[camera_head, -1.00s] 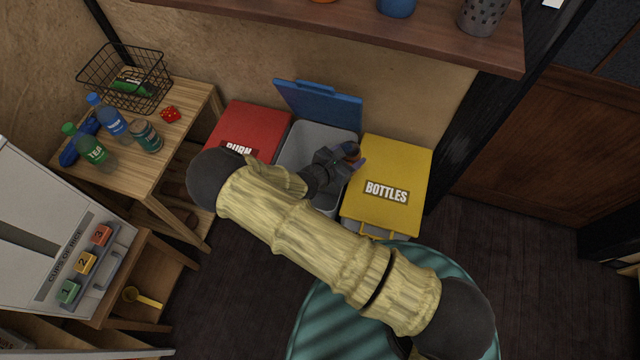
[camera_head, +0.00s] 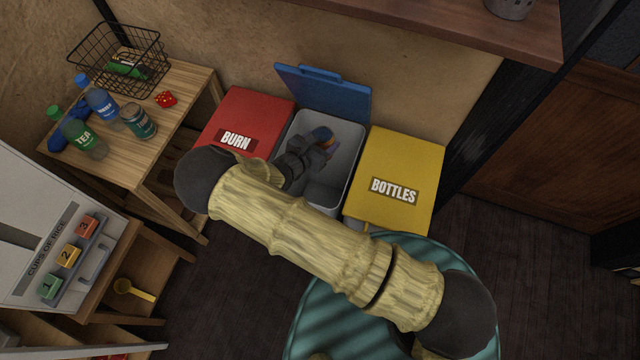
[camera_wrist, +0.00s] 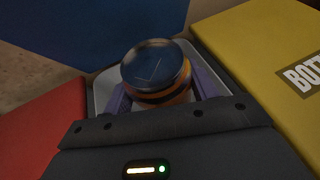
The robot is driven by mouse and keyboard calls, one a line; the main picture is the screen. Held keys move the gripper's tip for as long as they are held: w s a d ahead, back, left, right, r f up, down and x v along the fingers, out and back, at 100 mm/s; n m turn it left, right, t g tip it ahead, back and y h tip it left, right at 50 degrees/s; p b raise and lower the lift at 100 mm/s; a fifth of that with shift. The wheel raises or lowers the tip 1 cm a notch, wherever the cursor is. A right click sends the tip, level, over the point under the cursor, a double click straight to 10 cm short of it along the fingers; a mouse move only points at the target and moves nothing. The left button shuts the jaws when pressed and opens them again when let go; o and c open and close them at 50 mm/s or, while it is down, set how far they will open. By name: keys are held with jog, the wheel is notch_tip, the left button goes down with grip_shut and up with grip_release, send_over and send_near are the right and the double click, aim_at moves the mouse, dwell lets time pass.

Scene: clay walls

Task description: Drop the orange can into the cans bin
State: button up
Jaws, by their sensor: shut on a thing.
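The orange can (camera_wrist: 156,72) shows its metal end and orange-and-dark side in the wrist view, between my gripper's fingers. In the head view the can (camera_head: 322,135) is small and partly hidden by the fingers. My gripper (camera_head: 318,145) is shut on it, over the open mouth of the grey bin (camera_head: 346,172). The bin's blue lid (camera_head: 325,95) stands raised at the back. No label shows on that lid from here. My arm hides part of the bin's front. How deep the can is in the bin is hard to tell.
A closed red BURN bin (camera_head: 250,112) stands left of the grey bin, and a closed yellow BOTTLES bin (camera_head: 400,165) stands right. A wooden table (camera_head: 178,115) with bottles and a wire basket is at the left. A shelf (camera_head: 440,30) overhangs behind.

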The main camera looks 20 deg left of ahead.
notch_tip(320, 180, down, 5)
jog(key=b, duration=0.3)
jog(key=shift+b, duration=0.3)
jog(key=o, duration=1)
jog(key=p+v, duration=0.1)
jog(key=v, duration=1.6)
jog(key=shift+s+r, duration=0.1)
jog(key=shift+s, duration=0.05)
